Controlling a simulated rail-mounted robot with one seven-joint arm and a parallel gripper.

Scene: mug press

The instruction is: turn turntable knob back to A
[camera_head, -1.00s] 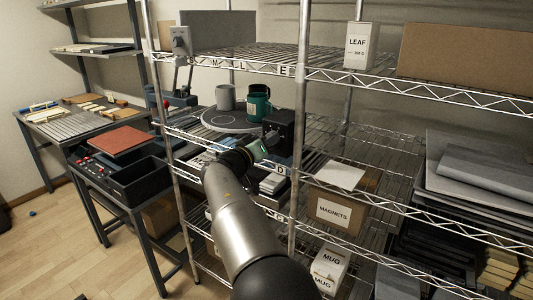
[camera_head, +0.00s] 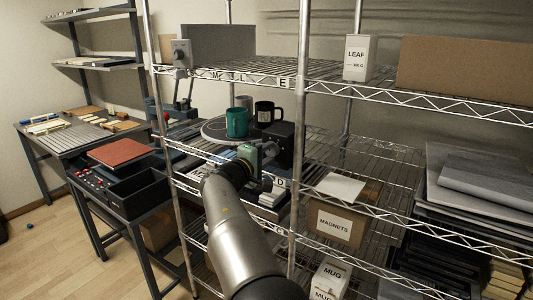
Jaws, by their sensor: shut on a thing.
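The round grey turntable (camera_head: 211,131) sits on the middle shelf. It carries a teal mug (camera_head: 236,122) at front, a black mug (camera_head: 269,113) at right and a grey mug (camera_head: 244,101), partly hidden, behind. A black box (camera_head: 286,146) stands at the turntable's right front. My gripper (camera_head: 265,156) is at the front left of this box, below the turntable, shut on the turntable knob. The knob is hidden by my gripper, and I cannot read its letter marks.
A wire shelf post (camera_head: 302,110) stands just right of the black box. A magnets box (camera_head: 338,218) and a white sheet (camera_head: 341,187) lie to the right. White stacked items (camera_head: 272,196) lie under my gripper. A dark bin (camera_head: 128,185) stands at left.

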